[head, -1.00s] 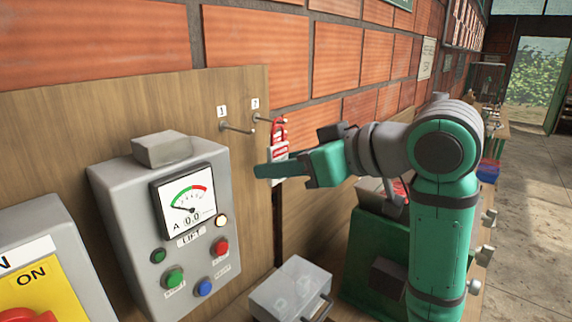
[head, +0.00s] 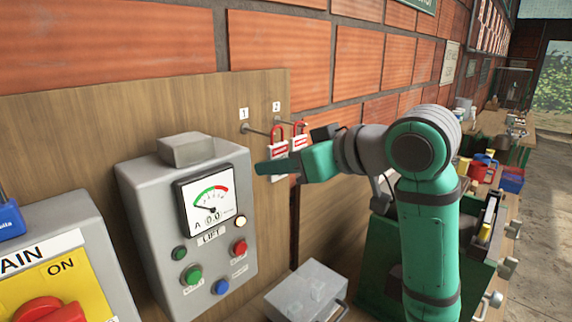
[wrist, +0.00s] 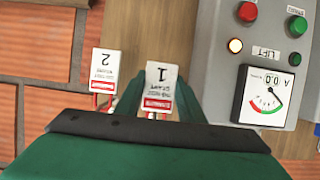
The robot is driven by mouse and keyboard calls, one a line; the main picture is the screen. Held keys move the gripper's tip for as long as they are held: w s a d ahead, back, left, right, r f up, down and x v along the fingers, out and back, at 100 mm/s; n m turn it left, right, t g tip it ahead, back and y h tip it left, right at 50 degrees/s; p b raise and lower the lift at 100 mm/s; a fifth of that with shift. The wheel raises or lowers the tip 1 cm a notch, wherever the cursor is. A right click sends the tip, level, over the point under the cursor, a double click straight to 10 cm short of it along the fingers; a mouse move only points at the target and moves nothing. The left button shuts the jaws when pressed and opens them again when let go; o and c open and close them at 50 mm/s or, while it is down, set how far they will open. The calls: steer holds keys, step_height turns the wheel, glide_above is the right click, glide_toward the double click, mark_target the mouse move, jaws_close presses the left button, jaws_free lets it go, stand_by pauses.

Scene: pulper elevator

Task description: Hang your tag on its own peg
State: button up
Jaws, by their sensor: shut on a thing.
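The tag marked 1 (wrist: 160,88), white and red with a red shackle, is between the fingers of my gripper (head: 264,168). My gripper is shut on it; the tag also shows in the head view (head: 278,149). Its shackle is close to the tip of peg 1 (head: 256,131); I cannot tell whether the shackle is around the peg. The tag marked 2 (wrist: 103,70) hangs by its red shackle at peg 2 (head: 288,122), right of my tag; it also shows in the head view (head: 299,143). My fingers partly hide the lower part of my tag.
The grey lift control box (head: 152,212) with a meter stands left of my gripper. A grey metal box (head: 303,287) with a handle lies below. The wooden board (head: 120,115) backs the pegs. A yellow main switch panel (head: 60,285) is at the lower left.

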steer(key=x, duration=0.3)
steer(key=shift+w, duration=0.1)
stand_by(0.6)
steer(key=shift+a, duration=0.1)
steer(key=o, duration=1.1)
